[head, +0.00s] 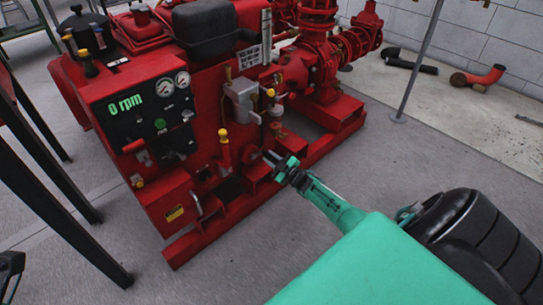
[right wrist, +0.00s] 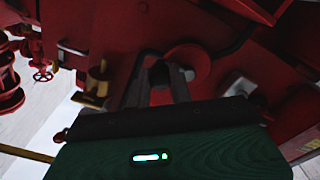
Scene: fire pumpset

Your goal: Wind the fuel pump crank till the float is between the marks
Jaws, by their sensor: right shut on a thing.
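My right gripper (head: 271,158) reaches in from the lower right to the low front side of the red pumpset. It is shut on a small part there, which I take to be the fuel pump crank; the fingers mostly hide it. In the right wrist view the two fingers (right wrist: 160,85) point at the red body, with a round red part (right wrist: 187,62) just beyond them. A pale upright strip (head: 266,37) like a sight gauge stands on the pumpset; its float and marks are too small to read. A dark part at the lower left edge may be my left gripper (head: 10,270).
The red pumpset (head: 170,212) has a panel reading 0 rpm (head: 127,105) and yellow-topped levers (head: 223,135). Dark table legs (head: 45,165) stand at left. A grey post (head: 420,60) and loose pipe pieces (head: 478,77) are at the back right. Floor in front is clear.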

